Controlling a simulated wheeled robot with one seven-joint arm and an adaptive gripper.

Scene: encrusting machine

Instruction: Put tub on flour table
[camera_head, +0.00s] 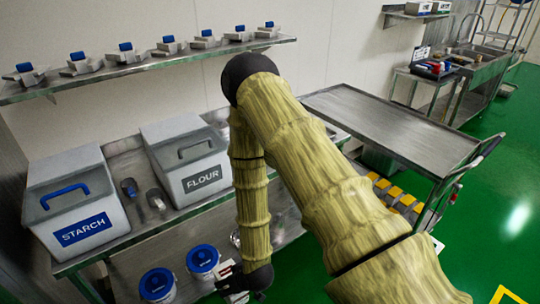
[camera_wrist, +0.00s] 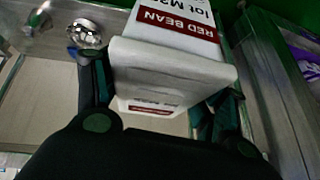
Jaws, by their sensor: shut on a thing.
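In the wrist view my gripper (camera_wrist: 162,95) is shut on a white tub (camera_wrist: 172,62) with a dark red label reading RED BEAN, one dark finger on each side of it. In the head view my gripper (camera_head: 245,280) is low at the bottom centre, in front of the flour table and below its top; only a little white and red of the tub (camera_head: 227,268) shows there. The flour table (camera_head: 172,215) is a steel table at the left, bearing a grey-lidded FLOUR bin (camera_head: 196,170). My arm hides the table's right part.
A STARCH bin (camera_head: 75,205) and scoops (camera_head: 130,187) stand left of the flour bin. White buckets with blue lids (camera_head: 203,259) are on the lower shelf. A wall shelf (camera_head: 150,62) hangs above. A steel cart (camera_head: 390,125) stands right, with green floor around.

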